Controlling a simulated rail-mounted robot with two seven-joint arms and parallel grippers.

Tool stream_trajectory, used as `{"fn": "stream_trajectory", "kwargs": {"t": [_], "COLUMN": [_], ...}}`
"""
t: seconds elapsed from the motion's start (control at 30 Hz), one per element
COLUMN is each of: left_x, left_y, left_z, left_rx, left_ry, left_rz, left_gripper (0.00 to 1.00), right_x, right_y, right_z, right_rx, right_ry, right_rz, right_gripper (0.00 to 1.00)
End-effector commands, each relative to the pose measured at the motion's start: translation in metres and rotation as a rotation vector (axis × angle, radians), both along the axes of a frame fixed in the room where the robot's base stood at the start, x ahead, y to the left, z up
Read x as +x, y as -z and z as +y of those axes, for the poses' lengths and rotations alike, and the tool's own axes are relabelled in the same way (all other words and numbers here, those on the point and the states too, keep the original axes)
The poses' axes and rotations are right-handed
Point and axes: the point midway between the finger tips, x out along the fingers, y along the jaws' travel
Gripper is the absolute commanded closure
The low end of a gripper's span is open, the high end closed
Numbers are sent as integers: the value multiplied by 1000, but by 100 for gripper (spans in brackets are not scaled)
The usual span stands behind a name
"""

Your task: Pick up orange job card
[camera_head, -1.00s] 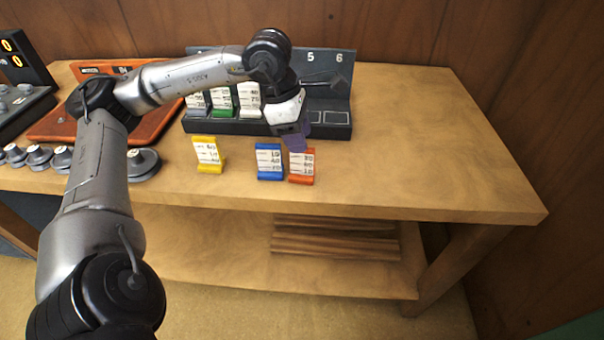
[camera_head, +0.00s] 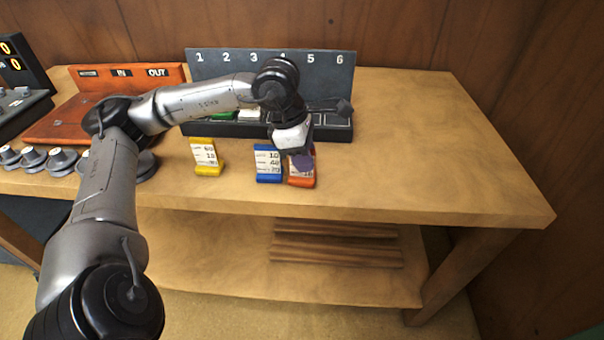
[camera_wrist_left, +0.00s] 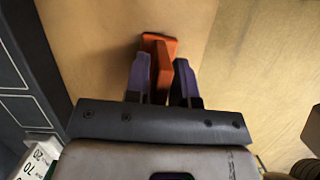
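The orange job card (camera_head: 301,180) stands near the front edge of the bench, just right of the blue card (camera_head: 268,164). My left gripper (camera_head: 303,162) is above and partly in front of it, hiding its upper part. In the left wrist view the purple fingers (camera_wrist_left: 162,84) are apart, with the orange card (camera_wrist_left: 164,62) between them. The left finger is close to the card, and a small gap shows on the right; contact is hard to tell. My right gripper is in neither view.
A yellow card (camera_head: 207,157) stands to the left. Behind is the dark numbered rack (camera_head: 340,70), with a green card (camera_head: 224,114) and a white-faced card in it. An orange IN/OUT tray (camera_head: 60,118) and grey knobs are at left. The bench's right side is clear.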

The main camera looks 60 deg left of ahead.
Motion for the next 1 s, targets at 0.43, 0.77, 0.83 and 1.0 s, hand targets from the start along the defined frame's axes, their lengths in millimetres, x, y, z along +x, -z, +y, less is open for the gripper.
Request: {"fn": "stream_trajectory", "kwargs": {"t": [0.43,0.77,0.83,1.0], "left_x": [0,0,0,-1], "left_y": [0,-2,-6,-22], "left_z": [0,0,0,1], "left_rx": [0,0,0,0], "left_ry": [0,0,-1,-3], "left_rz": [0,-1,-1,-1], "left_gripper": [100,100,100,100], "right_x": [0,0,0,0], "right_y": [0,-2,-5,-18], "right_z": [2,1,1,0], "right_rx": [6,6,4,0], "right_ry": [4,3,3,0], "right_rz": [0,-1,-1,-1], "right_gripper": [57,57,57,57]}}
